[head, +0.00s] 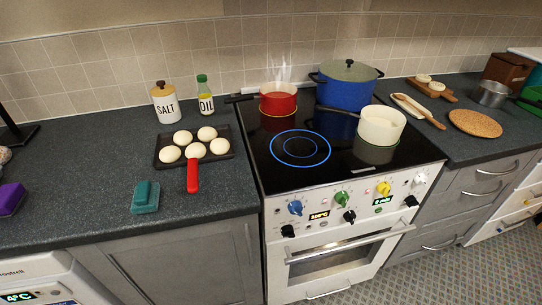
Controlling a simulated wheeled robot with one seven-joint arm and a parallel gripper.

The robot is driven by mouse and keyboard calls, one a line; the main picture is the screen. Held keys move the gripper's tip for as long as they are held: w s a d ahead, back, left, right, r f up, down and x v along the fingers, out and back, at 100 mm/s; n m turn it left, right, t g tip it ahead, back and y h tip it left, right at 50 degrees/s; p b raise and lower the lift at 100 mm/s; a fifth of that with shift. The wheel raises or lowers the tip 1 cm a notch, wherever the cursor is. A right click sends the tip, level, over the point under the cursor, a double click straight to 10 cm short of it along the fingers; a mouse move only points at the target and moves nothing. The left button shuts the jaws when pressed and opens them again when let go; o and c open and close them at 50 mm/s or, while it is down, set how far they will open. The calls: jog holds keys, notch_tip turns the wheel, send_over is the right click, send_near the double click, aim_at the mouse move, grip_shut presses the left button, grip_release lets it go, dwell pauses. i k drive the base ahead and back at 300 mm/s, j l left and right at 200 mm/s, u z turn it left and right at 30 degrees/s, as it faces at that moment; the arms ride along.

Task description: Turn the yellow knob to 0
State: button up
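The yellow knob (384,188) is on the white front panel (330,211) of the stove, right of the green knob (342,198) and left of the white knob (421,178). Its pointer and any number marks are too small to read. The blue knob (295,208) is at the panel's left. A red pot (278,103) stands on the back left of the black glass hob, with a yellow ring around its base and steam above it. My gripper is not in view.
Black knobs (349,216) and small displays sit below the coloured knobs. The oven handle (350,244) sticks out underneath. A blue pot (346,88) and a cream pot (382,125) stand on the hob. A red handle (193,176) extends from the bun tray (165,147). Floor shows at lower right.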

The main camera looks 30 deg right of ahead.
aim_at(384, 188)
jog(key=l, duration=0.6)
jog(key=i+l, duration=0.15)
jog(key=l, duration=0.45)
jog(key=l+z, duration=0.1)
jog(key=l, duration=0.55)
jog(key=i, duration=0.05)
